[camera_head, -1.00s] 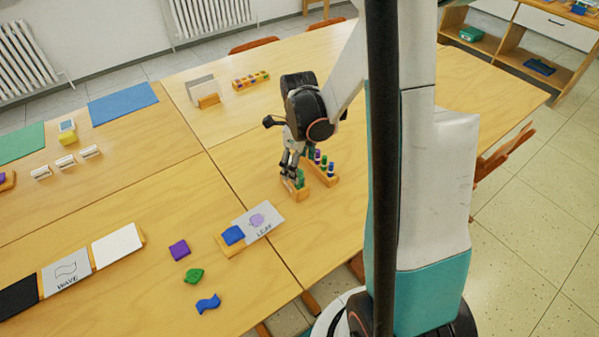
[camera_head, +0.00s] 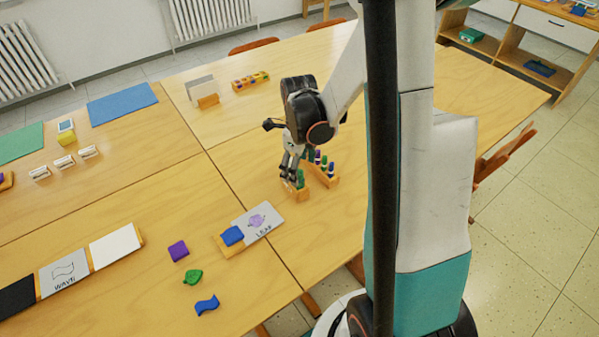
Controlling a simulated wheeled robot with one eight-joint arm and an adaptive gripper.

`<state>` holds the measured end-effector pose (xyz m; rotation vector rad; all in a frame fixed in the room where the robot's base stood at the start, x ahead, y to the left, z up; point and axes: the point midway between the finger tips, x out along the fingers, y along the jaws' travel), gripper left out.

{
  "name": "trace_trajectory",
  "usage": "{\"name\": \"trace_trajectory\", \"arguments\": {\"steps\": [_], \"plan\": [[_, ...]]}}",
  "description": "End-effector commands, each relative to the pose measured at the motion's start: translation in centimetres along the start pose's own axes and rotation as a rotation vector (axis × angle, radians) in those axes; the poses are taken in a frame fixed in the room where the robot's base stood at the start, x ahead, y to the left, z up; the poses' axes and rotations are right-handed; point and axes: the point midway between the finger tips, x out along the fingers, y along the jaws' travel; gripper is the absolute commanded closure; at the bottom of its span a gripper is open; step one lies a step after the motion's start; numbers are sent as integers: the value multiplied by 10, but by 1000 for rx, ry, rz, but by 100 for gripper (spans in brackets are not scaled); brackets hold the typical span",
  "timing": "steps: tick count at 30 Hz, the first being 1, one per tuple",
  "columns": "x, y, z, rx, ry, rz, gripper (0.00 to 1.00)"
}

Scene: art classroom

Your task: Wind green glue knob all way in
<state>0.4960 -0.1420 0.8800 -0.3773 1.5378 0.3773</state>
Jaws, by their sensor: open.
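The green glue knob (camera_head: 300,178) stands on a small wooden block (camera_head: 299,194) near the front edge of the right-hand table. My gripper (camera_head: 291,177) points down at it, with its fingers open and very close around or beside it. I cannot tell whether the fingers touch the knob. The fingers hide part of the knob, and how far it is wound in does not show.
A wooden rack with several coloured glue sticks (camera_head: 323,168) stands just right of my gripper. A leaf card (camera_head: 263,220) and blue piece (camera_head: 232,235) lie front left.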

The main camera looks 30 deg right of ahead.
Motion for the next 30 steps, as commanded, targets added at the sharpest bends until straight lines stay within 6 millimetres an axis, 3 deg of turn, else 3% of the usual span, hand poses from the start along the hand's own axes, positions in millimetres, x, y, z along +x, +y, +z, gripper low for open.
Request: {"name": "trace_trajectory", "arguments": {"steps": [27, 30], "plan": [[12, 0, 0, 0, 0, 0, 25], [12, 0, 0, 0, 0, 0, 42]]}}
